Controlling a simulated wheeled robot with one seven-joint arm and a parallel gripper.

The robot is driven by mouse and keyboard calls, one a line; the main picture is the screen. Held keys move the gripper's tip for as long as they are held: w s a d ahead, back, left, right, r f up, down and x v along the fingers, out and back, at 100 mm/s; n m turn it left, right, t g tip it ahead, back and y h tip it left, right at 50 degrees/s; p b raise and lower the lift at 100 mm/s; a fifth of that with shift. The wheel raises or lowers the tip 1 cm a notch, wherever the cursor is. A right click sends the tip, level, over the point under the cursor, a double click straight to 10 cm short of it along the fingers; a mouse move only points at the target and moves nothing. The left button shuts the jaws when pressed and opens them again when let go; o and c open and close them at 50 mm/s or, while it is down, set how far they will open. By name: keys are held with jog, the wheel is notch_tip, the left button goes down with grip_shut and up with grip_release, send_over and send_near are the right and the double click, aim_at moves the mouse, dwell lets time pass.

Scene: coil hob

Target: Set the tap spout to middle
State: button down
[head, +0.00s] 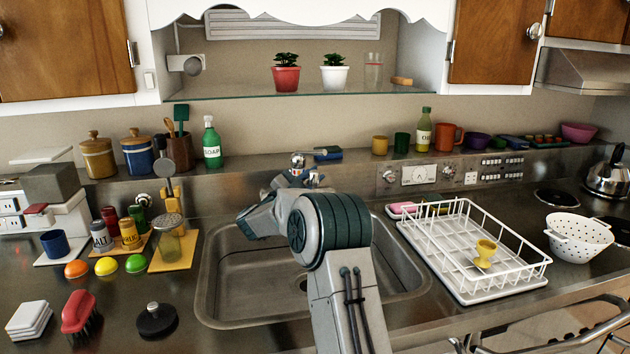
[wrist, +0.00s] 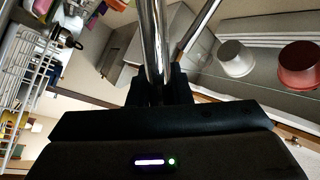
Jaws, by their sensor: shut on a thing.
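The chrome tap (head: 298,160) stands behind the sink, and its top shows just above my arm in the head view. My arm hides the rest of it, so the spout's direction there cannot be told. In the wrist view a shiny chrome tube, the tap spout (wrist: 153,35), runs down the middle of the picture into my gripper (wrist: 160,88). The dark jaws are shut around the tube. A second, thinner chrome tube (wrist: 197,30) slants off to its right. The exact contact of the fingertips is hard to see.
The sink basin (head: 250,275) lies empty below my arm. A white dish rack (head: 470,250) with a yellow cup stands to the right. A soap bottle (head: 211,145) stands on the back ledge, left of the tap. Shakers and coloured balls crowd the left counter.

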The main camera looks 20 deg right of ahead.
dwell(0.3)
jog(key=c, duration=1.3)
grip_release()
jog(key=shift+s+d+r, duration=0.1)
jog(key=shift+d, duration=0.05)
jog(key=shift+a, duration=0.35)
jog(key=b+v, duration=0.2)
jog(key=v, duration=1.1)
jog(key=shift+a+f, duration=0.1)
jog(key=shift+f, duration=0.1)
